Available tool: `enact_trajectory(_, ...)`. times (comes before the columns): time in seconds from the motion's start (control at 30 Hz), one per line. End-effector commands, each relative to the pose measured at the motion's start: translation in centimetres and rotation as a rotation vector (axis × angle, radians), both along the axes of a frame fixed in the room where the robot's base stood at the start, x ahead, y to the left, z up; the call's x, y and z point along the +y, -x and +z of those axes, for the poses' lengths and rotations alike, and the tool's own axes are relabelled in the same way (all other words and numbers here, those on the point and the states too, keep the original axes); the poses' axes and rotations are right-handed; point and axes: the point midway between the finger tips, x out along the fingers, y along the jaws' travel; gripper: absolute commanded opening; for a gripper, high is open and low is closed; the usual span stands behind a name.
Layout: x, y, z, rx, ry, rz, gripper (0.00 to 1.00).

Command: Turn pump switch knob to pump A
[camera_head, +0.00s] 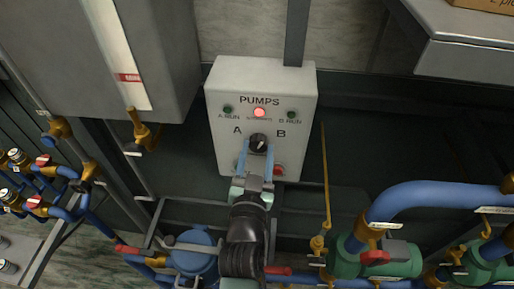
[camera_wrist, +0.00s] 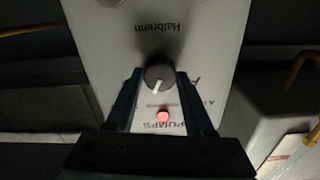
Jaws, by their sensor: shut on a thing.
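The pump switch knob (camera_head: 258,142) is round and black, on a light grey PUMPS panel (camera_head: 303,88), between the letters A at left and B at right. My gripper (camera_head: 257,146) reaches up from below, with one finger on each side of the knob, shut on it. The wrist view shows the panel upside down. There the knob (camera_wrist: 160,74) sits between the fingertips of my gripper (camera_wrist: 159,71). Its white pointer mark slants to the lower left, which is up and toward the B side of the panel. The B letter is hidden in the wrist view.
A red lamp (camera_head: 260,112) is lit above the knob; the A RUN (camera_head: 228,109) and B RUN (camera_head: 291,114) lamps are dark green. Blue pipes (camera_head: 440,197) and green pumps (camera_head: 395,262) stand lower right; a grey cabinet (camera_head: 60,60) is left.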

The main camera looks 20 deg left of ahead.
Motion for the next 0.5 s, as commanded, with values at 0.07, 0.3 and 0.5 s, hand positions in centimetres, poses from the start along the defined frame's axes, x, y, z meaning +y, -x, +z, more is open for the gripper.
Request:
enact_trajectory(0.07, -0.05, 0.03, -0.08, -0.005, 0.025, -0.001, 0.0)
enact_trajectory(0.3, -0.06, 0.02, -0.12, -0.006, 0.028, -0.001, 0.0)
enact_trajectory(0.5, -0.08, 0.03, 0.1, -0.066, 0.24, 0.0, 0.0)
